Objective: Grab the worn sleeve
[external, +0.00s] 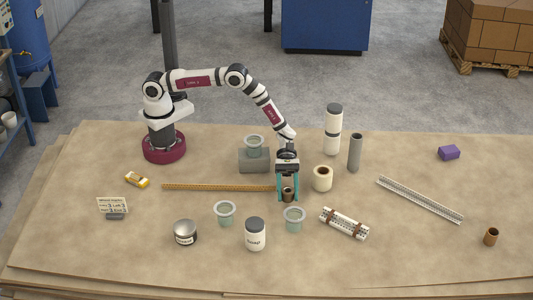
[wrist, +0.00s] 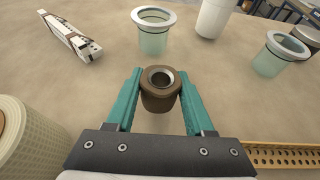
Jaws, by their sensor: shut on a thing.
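A small dark-brown sleeve (external: 288,194) with a round bore stands between the two teal fingers of my gripper (external: 288,199). In the wrist view the sleeve (wrist: 160,100) is upright, with a grey metal lining inside its brown rim. The fingers of my gripper (wrist: 159,88) are shut on its sides. The sleeve is at or very near the table top; I cannot tell whether it touches. A second, more orange-brown sleeve (external: 491,236) stands alone at the far right of the table. I see no clear wear marks on either.
A perforated yellow strip (external: 220,188) ends just left of my gripper. A cream tape roll (external: 322,179) stands close on the right. Glass jars (external: 225,213) (external: 294,219) and a white jar (external: 255,234) stand in front. A bound white bundle (external: 344,223) lies front right.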

